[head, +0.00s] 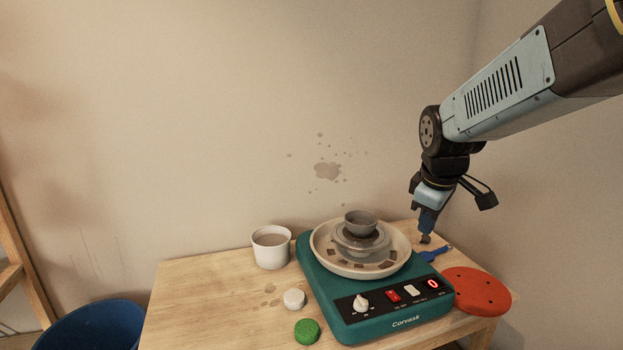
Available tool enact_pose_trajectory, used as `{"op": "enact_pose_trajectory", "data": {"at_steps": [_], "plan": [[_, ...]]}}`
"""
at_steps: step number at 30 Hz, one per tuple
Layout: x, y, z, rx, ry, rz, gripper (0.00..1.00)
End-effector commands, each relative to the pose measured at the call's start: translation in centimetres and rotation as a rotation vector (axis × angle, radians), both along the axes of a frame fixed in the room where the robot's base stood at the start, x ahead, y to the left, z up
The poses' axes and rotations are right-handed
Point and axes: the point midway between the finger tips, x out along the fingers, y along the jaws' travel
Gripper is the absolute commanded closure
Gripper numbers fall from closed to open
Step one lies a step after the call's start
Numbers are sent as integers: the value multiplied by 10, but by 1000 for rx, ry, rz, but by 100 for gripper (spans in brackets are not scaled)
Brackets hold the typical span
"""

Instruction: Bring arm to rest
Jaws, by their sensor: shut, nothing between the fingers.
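My arm reaches in from the upper right in the head view. My gripper (426,239) points down at the right side of the pottery wheel (325,285), and its fingers are shut with nothing between them. The fingertips are close to a blue tool (436,253) on the table behind the wheel's right side; I cannot tell whether they touch it. The teal wheel has a pale splash pan (322,250), with a small grey bowl (360,222) upright on the wheel head in its middle.
The wooden table (200,300) also bears a white cup (271,248) of brownish liquid, a white round piece (294,299), a green round piece (307,331) and a red disc (476,290). A blue bin (95,325) stands at lower left. Walls stand behind and right.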

Motion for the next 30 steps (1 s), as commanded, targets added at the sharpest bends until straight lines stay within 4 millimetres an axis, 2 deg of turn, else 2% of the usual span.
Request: {"op": "enact_pose_trajectory", "data": {"at_steps": [6,16,22,30], "plan": [[-50,0,24,107,-87,-271,100],[-116,-2,40,311,-177,-636,100],[-133,-3,41,380,-195,-742,100],[-135,-3,41,387,-196,-754,100]]}}
